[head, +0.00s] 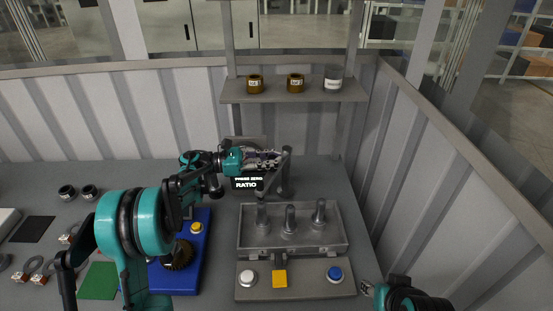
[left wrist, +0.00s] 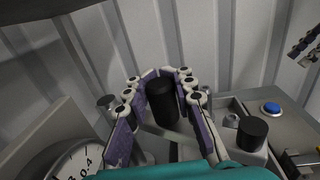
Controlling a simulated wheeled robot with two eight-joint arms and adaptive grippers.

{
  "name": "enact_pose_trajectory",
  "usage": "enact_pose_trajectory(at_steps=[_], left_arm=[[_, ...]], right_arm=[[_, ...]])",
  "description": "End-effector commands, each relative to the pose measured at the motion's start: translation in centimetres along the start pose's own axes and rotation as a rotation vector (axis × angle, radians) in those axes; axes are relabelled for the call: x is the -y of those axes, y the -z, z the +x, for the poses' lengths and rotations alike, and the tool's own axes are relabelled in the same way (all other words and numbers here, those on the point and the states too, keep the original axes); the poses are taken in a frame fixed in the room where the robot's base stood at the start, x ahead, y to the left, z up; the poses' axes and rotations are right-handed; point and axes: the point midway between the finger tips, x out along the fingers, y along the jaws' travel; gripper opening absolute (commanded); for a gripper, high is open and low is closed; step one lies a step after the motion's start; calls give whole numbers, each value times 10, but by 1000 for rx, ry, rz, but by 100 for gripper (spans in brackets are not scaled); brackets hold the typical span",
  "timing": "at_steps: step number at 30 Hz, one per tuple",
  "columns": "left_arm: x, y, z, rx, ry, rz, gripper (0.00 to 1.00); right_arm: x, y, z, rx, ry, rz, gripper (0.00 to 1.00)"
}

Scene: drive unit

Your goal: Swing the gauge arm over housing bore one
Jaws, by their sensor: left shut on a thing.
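My left gripper (head: 264,159) is at the back of the bench, behind the grey housing (head: 252,242). In the left wrist view its purple-padded fingers (left wrist: 163,105) are closed around an upright black grip (left wrist: 163,99), with a grey bar below it. This appears to be the gauge arm (head: 285,168), which is partly hidden by the gripper in the head view. Three upright grey posts (head: 290,219) stand in a row in the housing; which is bore one cannot be told. A dial face (left wrist: 75,165) shows at the lower left. My right gripper (head: 404,296) shows only partly at the bottom right.
A small dark display (head: 248,184) reads RATIO. A blue fixture (head: 194,267) stands left. A shelf (head: 310,97) holds small cups behind. A ribbed wall bounds the right.

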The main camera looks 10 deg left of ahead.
Motion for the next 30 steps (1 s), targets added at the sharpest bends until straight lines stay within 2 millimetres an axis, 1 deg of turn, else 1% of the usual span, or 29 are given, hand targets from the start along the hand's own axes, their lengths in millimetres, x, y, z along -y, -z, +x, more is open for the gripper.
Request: enact_pose_trajectory(at_steps=[1, 3, 4, 6, 14, 17, 20, 23, 30], left_arm=[[-3, 0, -5, -1, -11, -1, 0], [-3, 0, -5, -1, -11, -1, 0], [-3, 0, -5, -1, -11, -1, 29], [-3, 0, -5, -1, -11, 0, 45], [-2, 0, -3, 0, -7, 0, 45], [-2, 0, -7, 0, -7, 0, 45], [-2, 0, -18, 0, -10, 0, 45], [-2, 0, -38, 0, -12, 0, 45], [-2, 1, -92, 0, -13, 0, 45]], right_arm=[[0, 0, 0, 0, 0, 0, 40], [0, 0, 0, 0, 0, 0, 40], [0, 0, 0, 0, 0, 0, 40], [0, 0, 0, 0, 0, 0, 40], [0, 0, 0, 0, 0, 0, 40], [0, 0, 0, 0, 0, 0, 40], [0, 0, 0, 0, 0, 0, 40], [0, 0, 0, 0, 0, 0, 40], [0, 0, 0, 0, 0, 0, 40]])
